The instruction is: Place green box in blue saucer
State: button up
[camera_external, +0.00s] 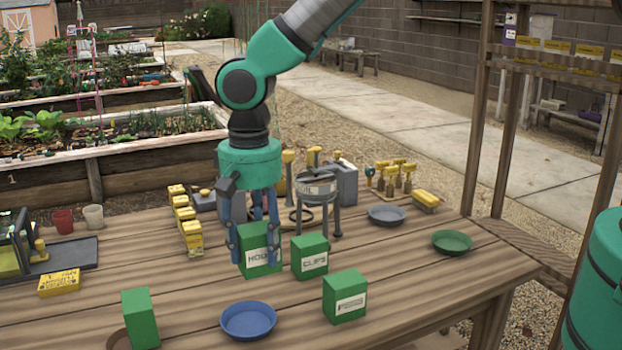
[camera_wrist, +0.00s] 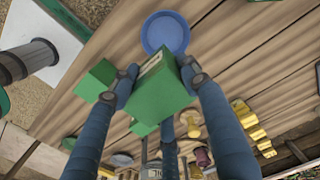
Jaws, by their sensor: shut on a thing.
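My gripper (camera_external: 256,260) is shut on a green box (camera_external: 258,240) with a white label that starts "HO". In the wrist view the held green box (camera_wrist: 160,98) sits between the blue fingers. I cannot tell whether its base touches the table. The blue saucer (camera_external: 248,320) lies empty on the table, in front of the held box. It also shows in the wrist view (camera_wrist: 165,33), just beyond the box. Other green boxes stand near: one marked CLIPS (camera_external: 310,257) right beside the gripper, one at front right (camera_external: 344,290), one at front left (camera_external: 140,315).
A grey saucer (camera_external: 387,215) and a green saucer (camera_external: 452,241) lie to the right. A round stand (camera_external: 318,187) is close behind the gripper. Yellow boxes (camera_external: 192,238) stand to its left. The wooden table (camera_external: 400,290) is clear at front right.

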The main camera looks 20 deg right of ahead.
jog(key=shift+s+a+r, duration=0.1)
jog(key=shift+s+a, duration=0.25)
jog(key=shift+a, duration=0.5)
jog(key=shift+s+a+r, duration=0.1)
jog(key=shift+s+a, duration=0.25)
jog(key=shift+a, duration=0.5)
jog(key=shift+f, duration=0.1)
send_over(246, 325)
notch_tip(246, 325, down, 6)
jog(key=shift+b, duration=0.3)
jog(key=shift+f, duration=0.2)
jog(key=shift+f, duration=1.75)
jog(key=shift+f+b, duration=0.35)
jog(key=shift+b, duration=0.05)
jog(key=o, duration=1.2)
jog(key=shift+r, duration=0.15)
